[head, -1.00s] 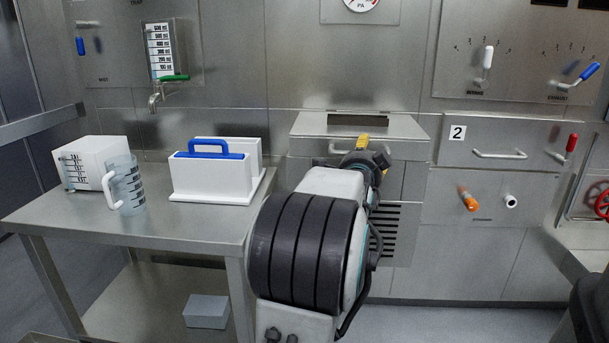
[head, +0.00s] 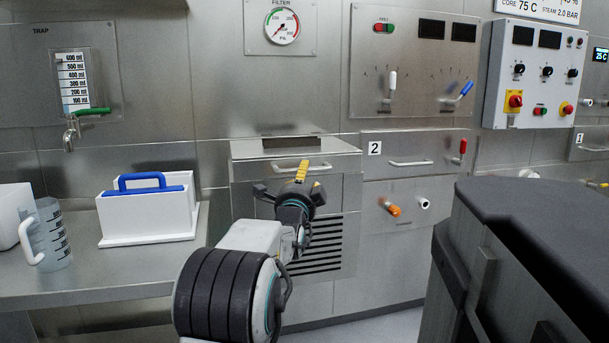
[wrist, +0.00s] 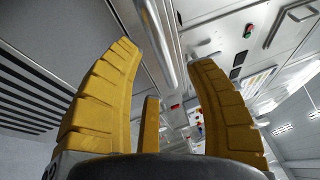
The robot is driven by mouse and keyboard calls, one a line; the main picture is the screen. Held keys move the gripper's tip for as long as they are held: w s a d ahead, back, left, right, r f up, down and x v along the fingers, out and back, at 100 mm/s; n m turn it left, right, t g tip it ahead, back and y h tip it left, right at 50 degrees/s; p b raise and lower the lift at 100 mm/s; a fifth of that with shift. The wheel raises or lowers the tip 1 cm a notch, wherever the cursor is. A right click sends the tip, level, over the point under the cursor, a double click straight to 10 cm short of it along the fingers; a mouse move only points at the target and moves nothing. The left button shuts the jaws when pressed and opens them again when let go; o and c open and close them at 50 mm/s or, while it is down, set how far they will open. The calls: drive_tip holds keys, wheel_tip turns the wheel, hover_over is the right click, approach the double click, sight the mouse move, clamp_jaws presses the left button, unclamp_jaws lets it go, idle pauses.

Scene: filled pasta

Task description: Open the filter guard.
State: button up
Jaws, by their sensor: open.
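Below the FILTER gauge (head: 282,27) in the head view is a steel unit (head: 243,172) with a dark slot in its top and a bar handle (head: 280,168) on its front. This seems to be the filter guard; I see no label on it. In the wrist view my gripper (wrist: 165,58) is open and empty. The metal bar handle (wrist: 157,40) shows beyond and between the fingers. I cannot tell whether they touch it.
A steel table (head: 90,287) at left holds a clear jug (head: 52,240) and a white holder with a blue handle (head: 150,208). Drawer 2 (head: 450,155) and an orange knob (head: 393,210) are right of the unit. A dark bulky body (head: 540,260) fills the lower right.

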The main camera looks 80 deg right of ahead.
sight(293, 157)
drive_tip(key=shift+d+r, duration=0.2)
drive_tip(key=shift+d, duration=0.85)
drive_tip(key=shift+d+r, duration=0.15)
drive_tip(key=shift+d, duration=0.9)
drive_tip(key=shift+o, duration=0.3)
clamp_jaws()
